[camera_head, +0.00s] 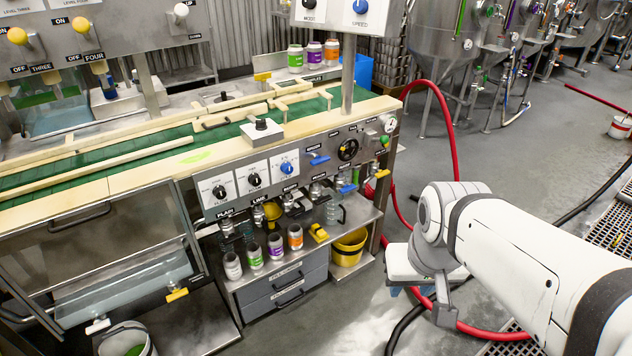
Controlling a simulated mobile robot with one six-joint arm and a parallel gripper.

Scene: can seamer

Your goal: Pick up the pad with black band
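My white arm reaches in from the right.
The can seamer bench (150,160) has a green belt and a knob panel. Several cans (275,246) stand on its lower shelf near a yellow bucket (349,247). A red hose (449,130) runs over the floor. Steel tanks (440,45) stand behind. Grey floor is open at centre right.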

